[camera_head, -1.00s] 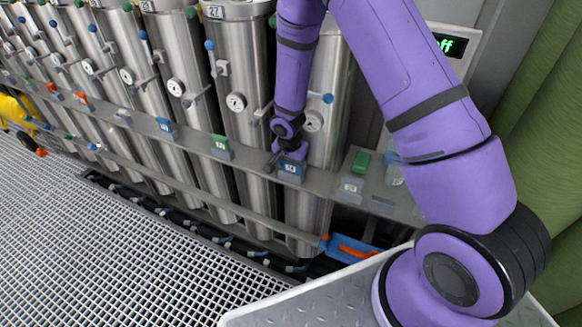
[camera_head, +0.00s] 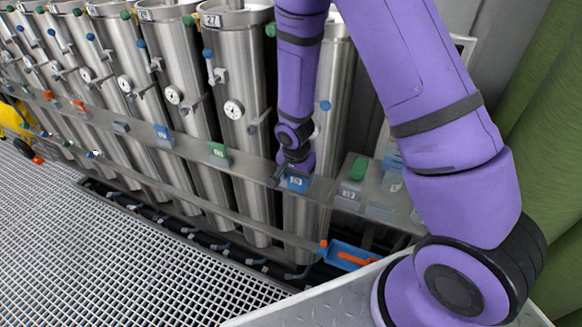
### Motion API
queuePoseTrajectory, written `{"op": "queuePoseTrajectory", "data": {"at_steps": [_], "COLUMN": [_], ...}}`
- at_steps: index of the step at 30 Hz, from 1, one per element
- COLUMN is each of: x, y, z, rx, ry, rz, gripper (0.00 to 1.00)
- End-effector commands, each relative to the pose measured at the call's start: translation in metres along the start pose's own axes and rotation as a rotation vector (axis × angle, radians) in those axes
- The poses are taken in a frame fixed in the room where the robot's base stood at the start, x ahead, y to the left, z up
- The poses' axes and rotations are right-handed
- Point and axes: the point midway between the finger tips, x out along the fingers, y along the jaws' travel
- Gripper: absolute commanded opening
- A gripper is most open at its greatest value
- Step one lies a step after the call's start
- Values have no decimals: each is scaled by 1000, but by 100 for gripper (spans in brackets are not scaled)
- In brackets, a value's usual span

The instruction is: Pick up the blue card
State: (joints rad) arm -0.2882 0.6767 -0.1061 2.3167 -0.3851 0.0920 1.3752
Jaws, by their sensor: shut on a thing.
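My gripper (camera_head: 290,171) is at the end of the purple arm, pointing down at the metal rail in front of the vessel to the right of the one labelled 27. A blue card (camera_head: 297,183) with a white mark shows right at the fingertips, and my gripper is shut on it. The fingers and wrist hide its upper part. I cannot tell whether its lower edge is clear of the rail. Another blue card (camera_head: 163,133) stands on the rail further left, apart from my gripper.
The rail (camera_head: 250,163) carries a green card (camera_head: 217,151), orange cards and grey holders (camera_head: 350,189). Tall steel vessels (camera_head: 233,70) with gauges stand behind. A blue tray (camera_head: 345,256) with an orange item lies low near the front. Grating floor at left is clear.

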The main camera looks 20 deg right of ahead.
Motion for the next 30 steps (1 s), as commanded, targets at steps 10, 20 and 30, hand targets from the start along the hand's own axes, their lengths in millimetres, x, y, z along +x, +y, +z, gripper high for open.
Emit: {"op": "queuePoseTrajectory", "data": {"at_steps": [10, 20, 30], "x": [-12, -17, -17], "y": [48, 65, 66], "z": [48, 65, 66], "rx": [-1, 0, 0], "ry": [0, 1, 1], "rz": [1, 0, 0], "gripper": [45, 45, 45]}}
